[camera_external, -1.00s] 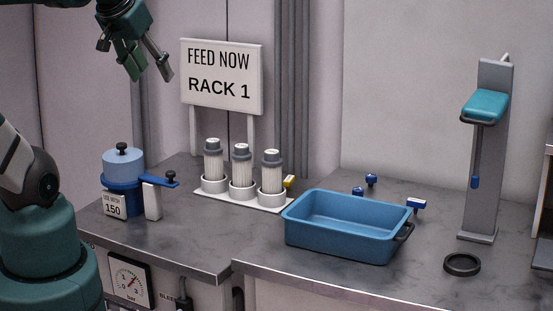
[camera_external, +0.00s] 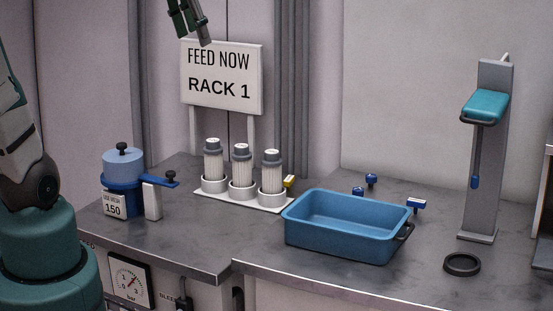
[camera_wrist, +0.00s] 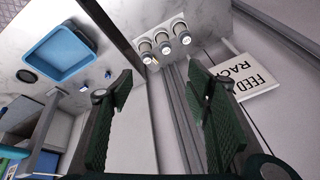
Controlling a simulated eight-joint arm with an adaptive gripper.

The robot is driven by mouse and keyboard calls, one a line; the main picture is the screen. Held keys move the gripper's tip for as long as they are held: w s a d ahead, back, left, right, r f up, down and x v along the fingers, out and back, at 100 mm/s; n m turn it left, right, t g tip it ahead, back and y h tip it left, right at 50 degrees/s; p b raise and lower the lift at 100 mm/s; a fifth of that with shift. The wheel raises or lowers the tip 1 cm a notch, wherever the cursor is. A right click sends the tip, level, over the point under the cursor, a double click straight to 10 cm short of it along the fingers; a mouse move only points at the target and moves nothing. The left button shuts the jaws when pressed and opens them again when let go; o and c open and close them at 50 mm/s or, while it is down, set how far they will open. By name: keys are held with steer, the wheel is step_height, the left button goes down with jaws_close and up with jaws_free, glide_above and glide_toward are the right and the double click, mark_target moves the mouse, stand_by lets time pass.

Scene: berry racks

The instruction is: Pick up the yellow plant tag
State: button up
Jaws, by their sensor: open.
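A small yellow tag (camera_external: 289,181) stands at the right end of the white rack base (camera_external: 228,198), beside the rightmost filter cartridge and behind the blue tub's left corner. My gripper (camera_external: 192,24) is high above the bench, partly cut off by the top edge, in front of the sign and well up and left of the tag. In the wrist view my gripper (camera_wrist: 162,95) has its two dark green fingers apart with nothing between them.
Several white cartridges (camera_external: 241,167) with grey caps stand in the rack. A sign (camera_external: 221,76) rises behind them. A blue tub (camera_external: 340,242) is to the right, with blue-handled valves (camera_external: 371,181) behind it. A blue canister (camera_external: 123,178) is left. Bench space before the rack is clear.

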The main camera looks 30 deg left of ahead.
steer(key=w+d+m+g, duration=0.1)
steer(key=w+d+m, duration=0.1)
steer(key=w, duration=0.6)
steer(key=w+d+m+g, duration=0.1)
steer(key=w+d+m, duration=0.15)
steer(key=w, duration=0.45)
steer(key=m+g, duration=0.3)
steer(key=m, duration=0.3)
glide_above(290, 178)
step_height(290, 178, down, 8)
step_height(290, 178, down, 34)
steer(key=shift+a+r+b, duration=0.1)
steer(key=shift+b, duration=0.25)
steer(key=shift+f, duration=1.3)
steer(key=shift+f, duration=0.1)
steer(key=shift+w+f, duration=0.15)
steer(key=shift+f, duration=2.35)
